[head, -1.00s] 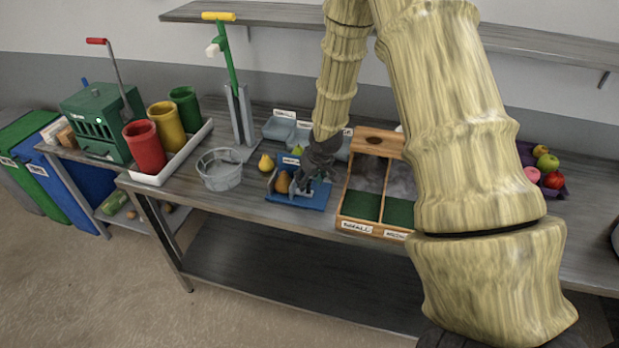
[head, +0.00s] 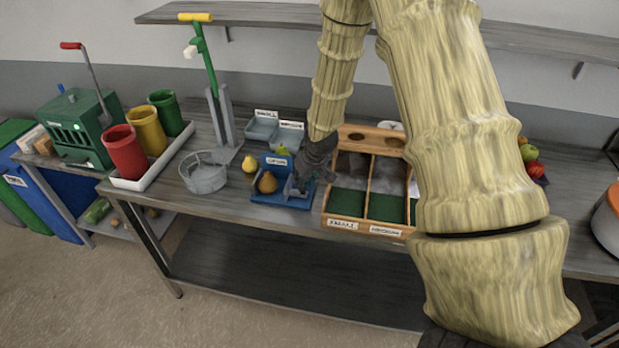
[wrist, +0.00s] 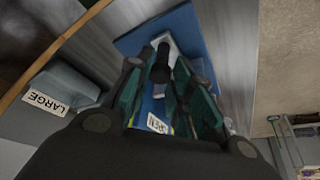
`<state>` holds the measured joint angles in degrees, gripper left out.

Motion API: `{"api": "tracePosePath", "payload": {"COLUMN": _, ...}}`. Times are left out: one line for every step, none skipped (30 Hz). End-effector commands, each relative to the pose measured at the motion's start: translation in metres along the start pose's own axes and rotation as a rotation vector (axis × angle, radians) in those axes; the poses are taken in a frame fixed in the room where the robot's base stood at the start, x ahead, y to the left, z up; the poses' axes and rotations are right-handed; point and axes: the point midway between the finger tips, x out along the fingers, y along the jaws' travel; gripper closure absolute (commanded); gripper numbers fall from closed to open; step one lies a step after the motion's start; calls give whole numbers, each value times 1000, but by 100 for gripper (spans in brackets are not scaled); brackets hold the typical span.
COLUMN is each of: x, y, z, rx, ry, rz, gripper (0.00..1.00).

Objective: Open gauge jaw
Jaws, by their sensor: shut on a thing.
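The blue gauge (head: 262,196) stands on the bench in the head view, with a brown pear (head: 267,183) in it. Its blue base (wrist: 197,35) also shows in the wrist view, with a label reading OPEN. A grey jaw (head: 289,189) stands right of the pear, with a gap between them. My gripper (head: 301,184) is at the gauge's right side. In the wrist view my gripper (wrist: 160,78) is shut on the jaw's dark knob (wrist: 160,66), which lies between the fingers. The fingers' exact contact is partly hidden.
A wooden sorting tray (head: 335,222) stands close right of the gauge. A clear bucket (head: 204,178) and a yellow pear (head: 249,163) are to its left. Grey bins (head: 262,128) stand behind, and one labelled LARGE (wrist: 62,88) shows in the wrist view.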

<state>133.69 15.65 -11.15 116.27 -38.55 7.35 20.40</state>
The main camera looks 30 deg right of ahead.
Motion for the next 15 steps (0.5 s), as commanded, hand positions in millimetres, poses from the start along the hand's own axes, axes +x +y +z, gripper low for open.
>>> {"api": "tracePosePath", "payload": {"x": 0, "y": -4, "z": -2, "rx": -7, "ry": 2, "rz": -3, "gripper": 100}}
{"api": "tracePosePath", "payload": {"x": 0, "y": -5, "z": -3, "rx": -11, "ry": 3, "rz": -4, "gripper": 100}}
{"api": "tracePosePath", "payload": {"x": 0, "y": -6, "z": -3, "rx": -13, "ry": 3, "rz": -4, "gripper": 100}}
{"api": "tracePosePath", "payload": {"x": 0, "y": -6, "z": -3, "rx": -13, "ry": 3, "rz": -4, "gripper": 100}}
{"api": "tracePosePath", "payload": {"x": 0, "y": -5, "z": -4, "rx": -13, "ry": 3, "rz": -4, "gripper": 100}}
{"api": "tracePosePath", "payload": {"x": 0, "y": -5, "z": -4, "rx": -12, "ry": 3, "rz": -4, "gripper": 100}}
{"api": "tracePosePath", "payload": {"x": 0, "y": -5, "z": -4, "rx": -12, "ry": 3, "rz": -4, "gripper": 100}}
{"api": "tracePosePath", "payload": {"x": 0, "y": -5, "z": -4, "rx": -12, "ry": 4, "rz": -4, "gripper": 100}}
{"api": "tracePosePath", "payload": {"x": 0, "y": -5, "z": -4, "rx": -12, "ry": 4, "rz": -4, "gripper": 100}}
{"api": "tracePosePath", "payload": {"x": 0, "y": -5, "z": -4, "rx": -12, "ry": 4, "rz": -4, "gripper": 75}}
{"api": "tracePosePath", "payload": {"x": 0, "y": -5, "z": -4, "rx": -12, "ry": 4, "rz": -4, "gripper": 69}}
{"api": "tracePosePath", "payload": {"x": 0, "y": -5, "z": -4, "rx": -12, "ry": 4, "rz": -4, "gripper": 62}}
{"api": "tracePosePath", "payload": {"x": 0, "y": -5, "z": -4, "rx": -12, "ry": 4, "rz": -4, "gripper": 57}}
{"api": "tracePosePath", "payload": {"x": 0, "y": -5, "z": -4, "rx": -12, "ry": 4, "rz": -4, "gripper": 55}}
{"api": "tracePosePath", "payload": {"x": 0, "y": -5, "z": -4, "rx": -12, "ry": 4, "rz": -4, "gripper": 55}}
